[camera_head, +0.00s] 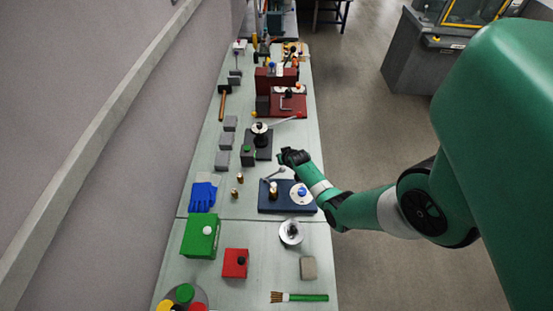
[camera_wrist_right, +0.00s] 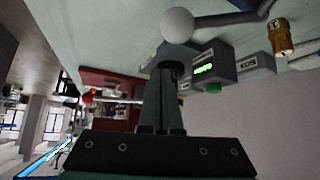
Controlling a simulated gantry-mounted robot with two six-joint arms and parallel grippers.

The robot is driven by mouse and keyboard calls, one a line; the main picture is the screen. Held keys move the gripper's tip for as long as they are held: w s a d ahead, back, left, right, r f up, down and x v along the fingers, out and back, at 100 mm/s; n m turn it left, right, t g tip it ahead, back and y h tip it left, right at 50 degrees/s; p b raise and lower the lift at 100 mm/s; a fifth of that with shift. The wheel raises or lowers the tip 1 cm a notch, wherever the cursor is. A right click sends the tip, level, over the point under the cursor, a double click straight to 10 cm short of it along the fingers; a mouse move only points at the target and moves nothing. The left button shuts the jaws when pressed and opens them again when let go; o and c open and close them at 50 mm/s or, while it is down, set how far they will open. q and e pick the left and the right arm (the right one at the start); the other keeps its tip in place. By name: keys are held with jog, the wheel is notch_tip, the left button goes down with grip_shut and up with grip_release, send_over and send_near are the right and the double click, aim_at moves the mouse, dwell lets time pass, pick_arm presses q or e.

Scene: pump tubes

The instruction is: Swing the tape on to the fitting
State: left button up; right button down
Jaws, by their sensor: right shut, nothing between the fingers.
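A dark blue plate (camera_head: 285,208) lies on the bench. On it are a brass fitting (camera_head: 273,191) and a white disc with a blue centre (camera_head: 302,192), which looks like the tape roll, though I cannot be sure. A grey lever (camera_head: 273,174) runs at its far edge; in the right wrist view a grey arm (camera_wrist_right: 228,19) ends in a white ball (camera_wrist_right: 177,24). My right gripper (camera_head: 287,157) is just beyond the plate. In the wrist view its fingers (camera_wrist_right: 170,75) are shut and empty, below the ball. My left gripper is out of view.
Two brass pieces (camera_head: 239,178) stand left of the blue plate.

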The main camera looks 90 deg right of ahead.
jog(key=v, duration=0.2)
jog(key=p+v, duration=0.1)
jog(key=v, duration=0.2)
jog(key=w+p+v, duration=0.1)
jog(key=v, duration=0.1)
jog(key=shift+s+a+r, duration=0.1)
jog(key=shift+a+r, duration=0.05)
jog(key=shift+a, duration=0.3)
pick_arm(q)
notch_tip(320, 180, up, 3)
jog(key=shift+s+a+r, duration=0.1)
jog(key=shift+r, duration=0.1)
pick_arm(e)
jog(key=shift+s+a+r, duration=0.1)
jog(key=shift+a+r, duration=0.3)
jog(key=shift+a, duration=0.05)
